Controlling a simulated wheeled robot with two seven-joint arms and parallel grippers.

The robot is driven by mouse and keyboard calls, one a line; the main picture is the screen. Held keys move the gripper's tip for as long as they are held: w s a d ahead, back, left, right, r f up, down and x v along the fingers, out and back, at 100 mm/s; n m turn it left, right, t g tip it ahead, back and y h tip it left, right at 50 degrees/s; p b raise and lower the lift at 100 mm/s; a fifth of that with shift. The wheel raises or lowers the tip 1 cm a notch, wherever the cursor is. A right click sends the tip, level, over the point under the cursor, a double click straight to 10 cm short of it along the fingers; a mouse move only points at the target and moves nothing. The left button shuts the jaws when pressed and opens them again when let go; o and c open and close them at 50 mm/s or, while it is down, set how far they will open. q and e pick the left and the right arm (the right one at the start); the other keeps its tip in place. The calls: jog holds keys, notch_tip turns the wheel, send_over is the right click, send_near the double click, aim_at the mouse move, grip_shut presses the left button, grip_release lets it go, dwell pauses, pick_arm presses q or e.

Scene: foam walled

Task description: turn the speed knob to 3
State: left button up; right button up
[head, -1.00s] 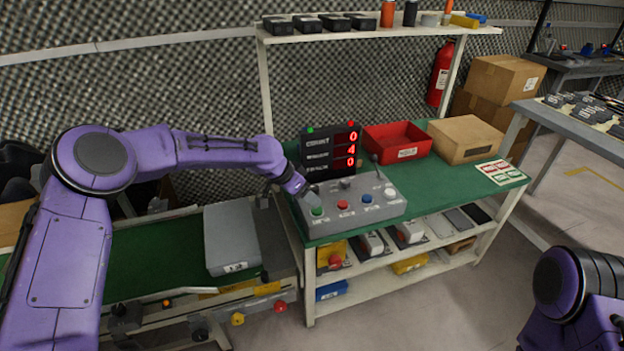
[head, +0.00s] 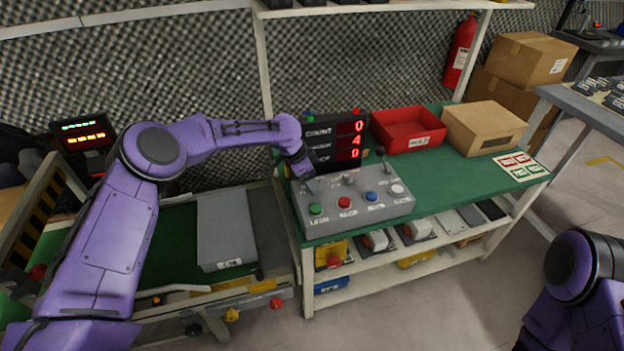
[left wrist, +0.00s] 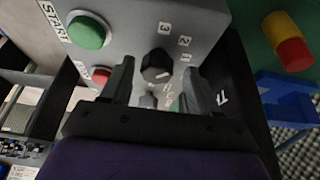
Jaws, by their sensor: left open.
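The grey control box (head: 372,211) stands on the green bench top. The black speed knob (left wrist: 157,64) shows in the left wrist view, with the printed numbers 3, 2 and 1 beside it. Its white mark points to the lower right, below the 1. My left gripper (head: 313,186) is over the back left of the box and hides the knob in the head view. In the left wrist view, my left gripper (left wrist: 160,84) is open, and the knob appears between and just beyond its fingertips; I cannot tell whether they touch it. My right gripper is out of view.
A green START button (left wrist: 90,31) and a red button (left wrist: 101,75) are near the fingers. A counter display (head: 336,140) stands behind the box. A red bin (head: 408,130) and a cardboard box (head: 484,127) are to the right. Bare green bench lies between.

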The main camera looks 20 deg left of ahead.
pick_arm(q)
jog(key=shift+s+d+r, duration=0.1)
jog(key=shift+s+r, duration=0.1)
jog(key=shift+f, duration=0.1)
jog(key=c, duration=1)
jog(key=shift+d+r+n+p, duration=0.1)
jog(key=shift+r+n+p, duration=0.1)
jog(key=shift+n+p, duration=0.4)
jog(key=shift+r+n+t+y+p, duration=0.1)
jog(key=shift+n+t+y+p, duration=0.35)
jog(key=shift+n+p, duration=0.65)
jog(key=n+y+p, duration=0.1)
jog(key=n+p, duration=0.1)
jog(key=n, duration=0.1)
jog(key=shift+d+t, duration=0.1)
jog(key=shift+t, duration=0.25)
jog(key=shift+f+n+y+p, duration=0.2)
jog(key=shift+n+y+p, duration=0.3)
jog(key=shift+n, duration=0.7)
jog(key=shift+t, duration=0.3)
jog(key=o, duration=1)
jog(key=shift+f, duration=0.1)
